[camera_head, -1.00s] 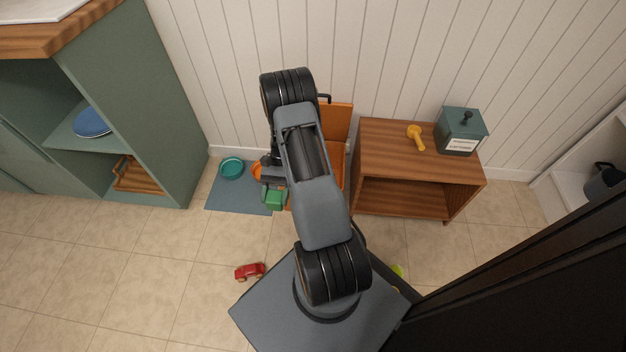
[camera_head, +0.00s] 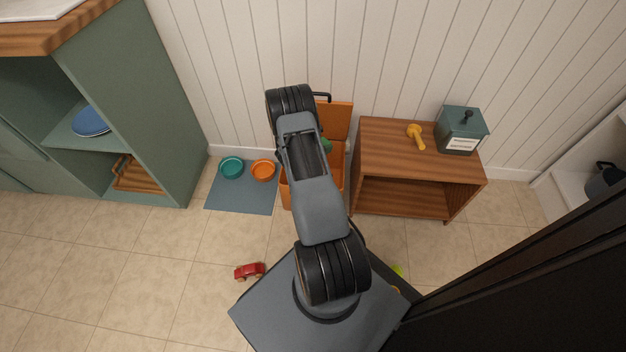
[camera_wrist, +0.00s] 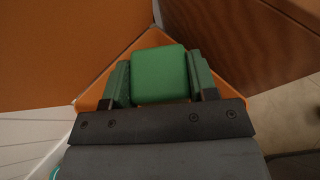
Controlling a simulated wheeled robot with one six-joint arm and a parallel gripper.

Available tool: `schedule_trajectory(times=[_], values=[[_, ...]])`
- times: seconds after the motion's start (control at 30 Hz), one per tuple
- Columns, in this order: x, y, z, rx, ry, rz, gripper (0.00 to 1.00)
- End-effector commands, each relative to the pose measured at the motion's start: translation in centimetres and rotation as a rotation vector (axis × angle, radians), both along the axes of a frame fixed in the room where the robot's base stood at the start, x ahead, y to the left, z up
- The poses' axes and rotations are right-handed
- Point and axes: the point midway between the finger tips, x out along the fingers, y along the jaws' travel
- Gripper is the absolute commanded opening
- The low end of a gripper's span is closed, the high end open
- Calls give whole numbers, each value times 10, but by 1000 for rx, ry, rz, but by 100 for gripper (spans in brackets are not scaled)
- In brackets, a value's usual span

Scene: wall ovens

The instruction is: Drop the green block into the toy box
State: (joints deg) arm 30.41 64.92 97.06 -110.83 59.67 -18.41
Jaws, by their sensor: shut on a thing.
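The green block (camera_wrist: 160,74) is held between the two fingers of my gripper (camera_wrist: 160,82) in the wrist view. A small part of the green block (camera_head: 326,145) shows beside my arm in the head view. The toy box (camera_head: 286,190) is orange, with its lid (camera_head: 338,116) raised against the wall. My arm hides much of the box in the head view. In the wrist view the orange box (camera_wrist: 60,50) lies behind and around the block. I cannot tell how high the block is over it.
A wooden shelf unit (camera_head: 400,160) stands right of the box, with a yellow toy (camera_head: 416,138) and a dark green canister (camera_head: 461,132) on top. A blue mat (camera_head: 240,197) with two bowls lies left. A red toy car (camera_head: 249,271) is on the open floor.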

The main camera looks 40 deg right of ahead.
Motion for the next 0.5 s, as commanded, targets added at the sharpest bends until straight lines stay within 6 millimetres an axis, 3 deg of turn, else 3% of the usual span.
schedule_trajectory(times=[0.2, 0.5], values=[[20, -4, -6, -1, -2, 161, 30], [26, -4, -19, -2, -2, 204, 30]])
